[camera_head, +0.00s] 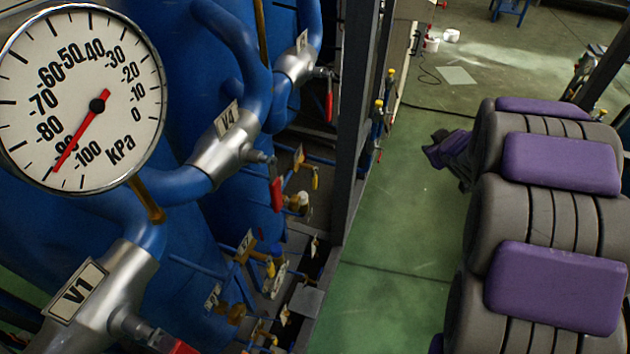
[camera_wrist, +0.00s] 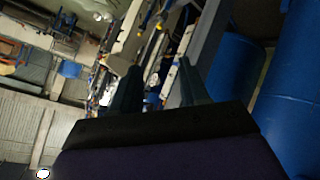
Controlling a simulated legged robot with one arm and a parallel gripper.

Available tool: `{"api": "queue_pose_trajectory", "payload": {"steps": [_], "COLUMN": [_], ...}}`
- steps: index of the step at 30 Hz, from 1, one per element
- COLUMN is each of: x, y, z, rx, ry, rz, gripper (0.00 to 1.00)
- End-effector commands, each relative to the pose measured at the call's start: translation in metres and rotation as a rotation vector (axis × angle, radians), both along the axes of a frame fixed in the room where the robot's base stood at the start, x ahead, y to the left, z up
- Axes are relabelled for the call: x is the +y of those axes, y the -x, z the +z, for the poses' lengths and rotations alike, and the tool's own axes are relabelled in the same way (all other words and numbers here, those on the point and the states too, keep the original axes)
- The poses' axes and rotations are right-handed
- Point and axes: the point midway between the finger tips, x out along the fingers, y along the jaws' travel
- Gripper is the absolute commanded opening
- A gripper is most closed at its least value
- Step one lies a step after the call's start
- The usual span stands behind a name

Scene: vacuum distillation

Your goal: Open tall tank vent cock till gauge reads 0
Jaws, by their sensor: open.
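The round kPa gauge (camera_head: 125,55) is large at upper left in the head view. Its red needle (camera_head: 78,133) points to about -90. Tall blue tanks (camera_head: 175,75) stand behind it; blue tank surfaces also show at right in the wrist view (camera_wrist: 290,100). I cannot tell which is the tall tank's vent cock. My gripper (camera_wrist: 158,80) is open and empty in the wrist view, with no cock between its fingers.
Silver valves tagged V1 (camera_head: 78,290) and V4 (camera_head: 228,118) have red handles. A dark steel post (camera_head: 357,120) stands beside the tanks. Green floor (camera_head: 400,230) is clear between the post and my grey and purple body. Buckets (camera_head: 431,44) stand far back.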

Motion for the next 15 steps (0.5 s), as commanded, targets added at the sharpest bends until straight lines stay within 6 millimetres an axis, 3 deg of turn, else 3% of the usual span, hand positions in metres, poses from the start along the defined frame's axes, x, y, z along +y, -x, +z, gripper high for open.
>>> {"api": "queue_pose_trajectory", "payload": {"steps": [7,15], "x": [0.029,0.074], "y": [-0.027,-0.021], "z": [-0.037,-0.077], "rx": [-0.064,-0.107], "ry": [-0.095,-0.279], "rz": [0.247,0.523], "gripper": [0.45,0.45]}}
